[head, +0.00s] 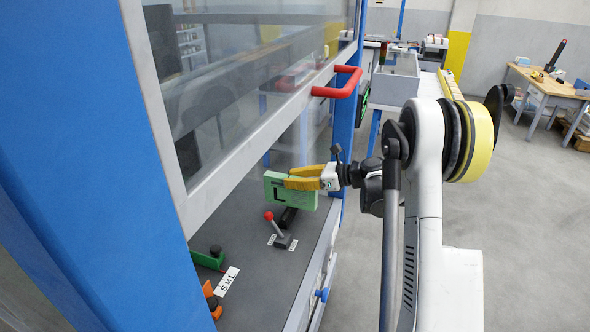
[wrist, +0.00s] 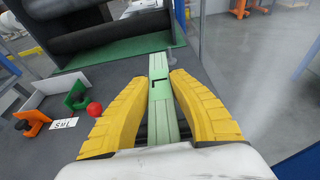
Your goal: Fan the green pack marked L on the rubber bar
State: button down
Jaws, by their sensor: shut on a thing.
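The green pack (head: 276,191) has a dark L on its face and stands roughly upright over the grey deck in the head view. My gripper (head: 290,181) is shut on it, with yellow fingers at its upper right part. In the wrist view the green pack (wrist: 159,66) runs edge-on between the two fingertips of my gripper (wrist: 161,84), its L mark showing. A black bar (head: 288,217), apparently the rubber bar, shows just below the pack. The pack hides part of it, and I cannot tell whether they touch.
A red-knobbed lever (head: 276,228) stands close to the pack's lower left. A green stop (head: 208,259), an orange stop (head: 211,299) and an S M L label (head: 228,281) lie nearer. A glazed guard with a red handle (head: 338,82) is above; blue posts flank the opening.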

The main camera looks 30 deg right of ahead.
jog(key=shift+s+d, duration=0.15)
jog(key=shift+s, duration=0.05)
jog(key=shift+s+d, duration=0.4)
jog(key=shift+s, duration=0.05)
jog(key=shift+d, duration=0.1)
jog(key=shift+s+d, duration=0.45)
jog(key=shift+s+d+b, duration=0.3)
jog(key=shift+s+d, duration=0.2)
jog(key=shift+s+d, duration=0.45)
jog(key=shift+s, duration=0.05)
